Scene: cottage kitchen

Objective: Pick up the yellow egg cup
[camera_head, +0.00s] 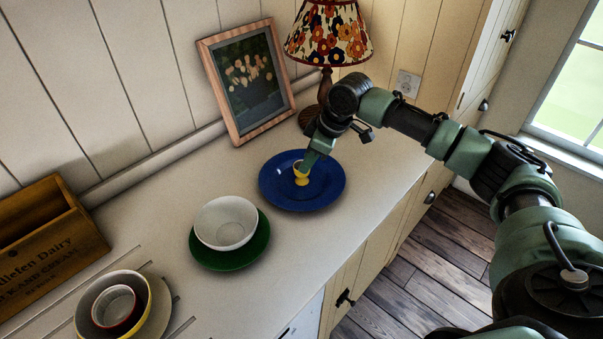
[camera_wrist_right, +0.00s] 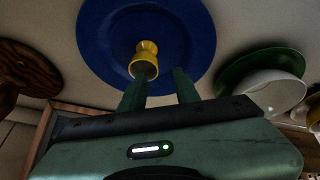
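The yellow egg cup (camera_head: 302,177) stands upright on the blue plate (camera_head: 327,192) on the counter. It also shows in the right wrist view (camera_wrist_right: 145,60), beyond the fingertips, over the blue plate (camera_wrist_right: 190,30). My right gripper (camera_head: 309,164) reaches down at the egg cup and partly overlaps its rim in the head view. In the right wrist view its two fingers (camera_wrist_right: 159,83) are apart with nothing held between them. The cup lies nearer the left finger in that picture; I cannot tell whether they touch. My left gripper is not in view.
A lamp (camera_head: 329,40) and a picture frame (camera_head: 212,80) stand behind the plate. A white bowl (camera_head: 226,222) on a green plate (camera_head: 258,252) is to the left. Stacked bowls (camera_head: 85,312) and a wooden crate (camera_head: 85,240) are farther left. The counter's front edge is close.

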